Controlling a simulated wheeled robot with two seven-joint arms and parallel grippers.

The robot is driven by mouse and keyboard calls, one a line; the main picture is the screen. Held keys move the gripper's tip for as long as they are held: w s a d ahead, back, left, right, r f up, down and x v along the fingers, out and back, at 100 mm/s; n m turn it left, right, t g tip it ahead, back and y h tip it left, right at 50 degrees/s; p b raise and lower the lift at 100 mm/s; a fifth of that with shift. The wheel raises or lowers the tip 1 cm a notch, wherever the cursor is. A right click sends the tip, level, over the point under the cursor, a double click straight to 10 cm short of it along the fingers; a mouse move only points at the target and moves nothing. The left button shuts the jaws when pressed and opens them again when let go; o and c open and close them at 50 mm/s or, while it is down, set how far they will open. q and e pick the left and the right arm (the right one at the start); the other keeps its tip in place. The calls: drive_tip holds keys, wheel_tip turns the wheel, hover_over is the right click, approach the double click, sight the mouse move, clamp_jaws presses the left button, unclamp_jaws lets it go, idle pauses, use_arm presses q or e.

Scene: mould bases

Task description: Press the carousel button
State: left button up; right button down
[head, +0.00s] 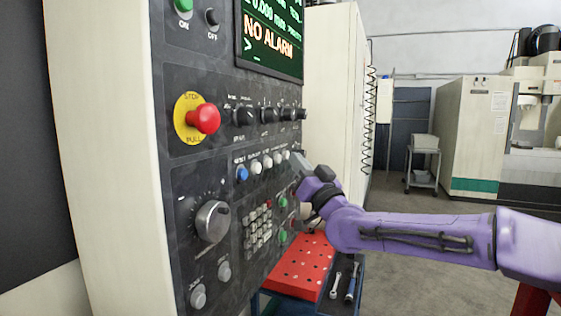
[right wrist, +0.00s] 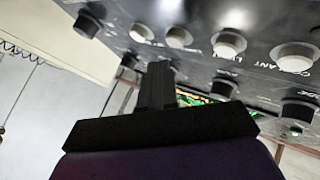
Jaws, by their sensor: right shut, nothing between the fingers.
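The control panel (head: 215,110) carries a row of round buttons: a blue one (head: 242,174) and several white ones (head: 267,162). I cannot read which label is the carousel's. In the right wrist view, white buttons (right wrist: 178,37) line the top, with legible labels that look like "LIGHT" and "COOLANT" at the right. My right gripper (head: 298,161) is shut and empty, at the right end of this row. In the right wrist view its fingers (right wrist: 155,80) point up toward the panel, below the left buttons; I cannot tell whether they touch. My left gripper is not in view.
A red emergency stop (head: 204,119) on a yellow disc, black knobs (head: 243,117), a large dial (head: 213,221) and a keypad (head: 257,230) surround the row. A red perforated tray (head: 305,262) stands below. Open floor lies to the right.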

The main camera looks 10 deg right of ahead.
drive_tip(key=shift+s+d+b, duration=0.3)
drive_tip(key=shift+s+d, duration=0.35)
drive_tip(key=shift+d, duration=0.25)
drive_tip(key=shift+s+d+b, duration=0.3)
drive_tip(key=shift+s+d, duration=0.3)
drive_tip(key=shift+d, duration=0.3)
idle(1.3)
